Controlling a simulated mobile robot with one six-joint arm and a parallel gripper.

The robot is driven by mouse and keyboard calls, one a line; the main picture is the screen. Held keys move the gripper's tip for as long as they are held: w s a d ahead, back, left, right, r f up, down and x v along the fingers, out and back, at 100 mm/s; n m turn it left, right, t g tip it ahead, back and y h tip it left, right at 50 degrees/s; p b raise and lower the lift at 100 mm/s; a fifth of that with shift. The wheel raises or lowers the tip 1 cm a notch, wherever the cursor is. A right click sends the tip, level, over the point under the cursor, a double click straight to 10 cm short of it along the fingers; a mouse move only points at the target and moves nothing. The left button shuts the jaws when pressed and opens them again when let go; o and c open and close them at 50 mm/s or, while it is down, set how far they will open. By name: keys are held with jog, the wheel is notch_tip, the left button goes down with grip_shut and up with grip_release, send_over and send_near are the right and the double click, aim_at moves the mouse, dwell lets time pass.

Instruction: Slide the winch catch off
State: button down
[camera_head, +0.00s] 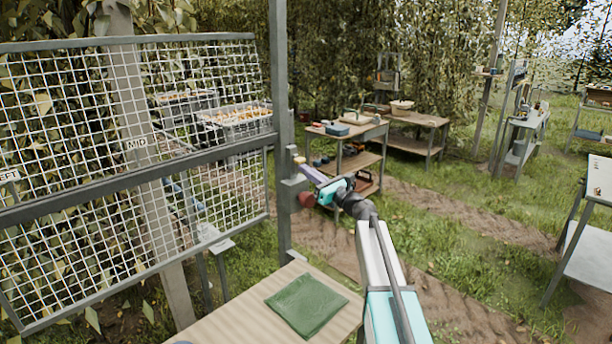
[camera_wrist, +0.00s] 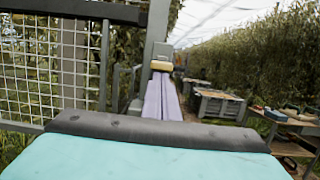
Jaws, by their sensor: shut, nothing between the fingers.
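My gripper (camera_head: 306,169) is shut and empty, its two purple fingers side by side, beside the grey upright post (camera_head: 283,110). In the wrist view the fingers (camera_wrist: 162,92) point at a small tan piece (camera_wrist: 161,66) on the post. This piece, which may be the winch catch, also shows in the head view (camera_head: 299,159). It lies right at the fingertips; I cannot tell if they touch it. Grey brackets (camera_head: 293,185) stick out from the post below, with a dark red round part (camera_head: 306,200) beside them. The winch itself is hard to make out.
A wire mesh gate (camera_head: 90,130) with a MID label fills the left. A wooden table with a green cloth (camera_head: 306,304) stands in front. Work tables (camera_head: 345,133) with tools and a crate of pears (camera_head: 236,122) stand behind.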

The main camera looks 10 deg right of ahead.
jog(key=shift+r, duration=1.25)
